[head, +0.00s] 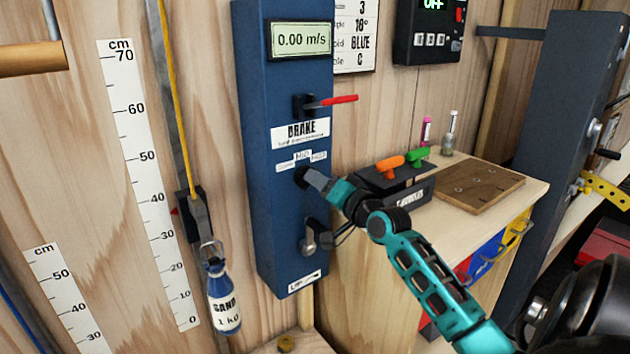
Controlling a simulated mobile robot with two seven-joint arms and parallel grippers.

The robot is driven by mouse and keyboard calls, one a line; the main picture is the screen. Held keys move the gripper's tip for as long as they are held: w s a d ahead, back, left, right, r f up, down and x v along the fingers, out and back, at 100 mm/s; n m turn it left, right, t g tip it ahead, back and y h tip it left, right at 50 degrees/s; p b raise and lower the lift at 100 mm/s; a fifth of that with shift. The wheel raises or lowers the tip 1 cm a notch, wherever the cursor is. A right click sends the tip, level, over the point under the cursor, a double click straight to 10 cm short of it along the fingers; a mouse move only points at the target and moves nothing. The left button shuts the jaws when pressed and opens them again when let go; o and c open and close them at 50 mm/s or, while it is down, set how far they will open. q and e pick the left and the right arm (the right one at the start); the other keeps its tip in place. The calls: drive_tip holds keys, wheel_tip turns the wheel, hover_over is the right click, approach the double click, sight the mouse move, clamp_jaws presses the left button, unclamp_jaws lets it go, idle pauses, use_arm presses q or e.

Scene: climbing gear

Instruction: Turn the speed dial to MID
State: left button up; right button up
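The speed dial (301,176) is a dark knob on the front of a tall blue box (265,130). Small white labels above it (302,157) include MID in the middle; the others are too small to read surely. My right gripper (310,180) reaches in from the right with its fingertips at the dial and covers part of it. Whether the fingers are closed on the knob, and where its pointer faces, cannot be made out. My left gripper is not in view.
Above the dial are a red brake lever (335,100) and a display (301,40) reading 0.00 m/s. A crank-like part (309,243) sits below it. A sand bottle (223,298) hangs at left. A workbench (480,225) with orange and green handles stands right.

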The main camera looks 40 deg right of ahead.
drive_tip(key=shift+w+d, duration=0.15)
drive_tip(key=shift+w, duration=1.1)
clamp_jaws()
